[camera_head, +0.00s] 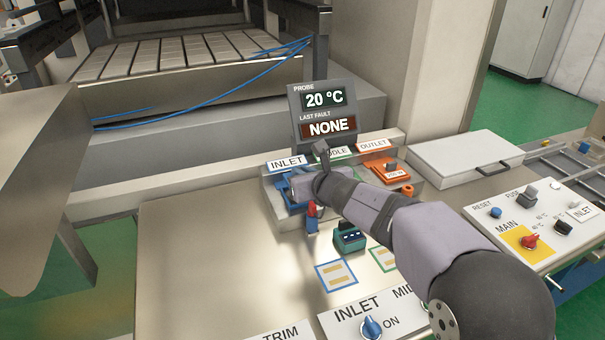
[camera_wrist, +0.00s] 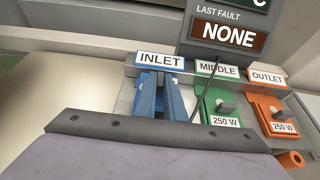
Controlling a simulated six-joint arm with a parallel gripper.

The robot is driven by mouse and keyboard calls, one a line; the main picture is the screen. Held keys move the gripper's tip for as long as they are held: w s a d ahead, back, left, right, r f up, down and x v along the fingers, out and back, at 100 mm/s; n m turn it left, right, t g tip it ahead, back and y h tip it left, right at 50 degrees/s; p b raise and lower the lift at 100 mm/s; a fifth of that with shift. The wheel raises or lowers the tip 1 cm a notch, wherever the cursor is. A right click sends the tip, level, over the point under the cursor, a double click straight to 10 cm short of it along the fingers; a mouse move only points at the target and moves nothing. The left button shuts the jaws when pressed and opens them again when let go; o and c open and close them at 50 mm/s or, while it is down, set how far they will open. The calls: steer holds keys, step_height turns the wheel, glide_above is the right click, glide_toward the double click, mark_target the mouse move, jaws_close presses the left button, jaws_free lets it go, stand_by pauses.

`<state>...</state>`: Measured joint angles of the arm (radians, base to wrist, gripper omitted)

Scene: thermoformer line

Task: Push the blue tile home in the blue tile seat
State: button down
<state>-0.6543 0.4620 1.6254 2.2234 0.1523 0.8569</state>
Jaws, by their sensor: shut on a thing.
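The blue tile seat (camera_wrist: 177,100) is under the INLET sign at the left of a row of seats. In the wrist view, upright blue parts show there with a dark gap between them; I cannot tell clearly which belong to the tile. In the head view, my gripper (camera_head: 308,190) is at this seat, shut on the blue tile, which it mostly hides. The dark-edged grey body of my gripper fills the bottom of the wrist view and hides the lower part of the seat. How deep the tile sits cannot be seen.
A green tile (camera_wrist: 223,112) and an orange tile (camera_wrist: 272,115) sit in the seats to the right. A display (camera_head: 325,112) reading 20 °C and NONE stands behind. A small teal device (camera_head: 348,238) and a blue-framed mark (camera_head: 336,275) are in front. The table's left part is clear.

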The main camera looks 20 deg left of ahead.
mark_target(312, 204)
steer(key=shift+f+b, duration=0.8)
steer(key=shift+f, duration=0.2)
steer(key=shift+f+b, duration=1.15)
steer(key=shift+b, duration=0.3)
stand_by(1.4)
steer(key=c, duration=1.8)
jaws_free()
steer(key=shift+o, duration=0.2)
steer(key=shift+s+d, duration=0.1)
steer(key=shift+v, duration=3.6)
steer(key=shift+r, duration=0.1)
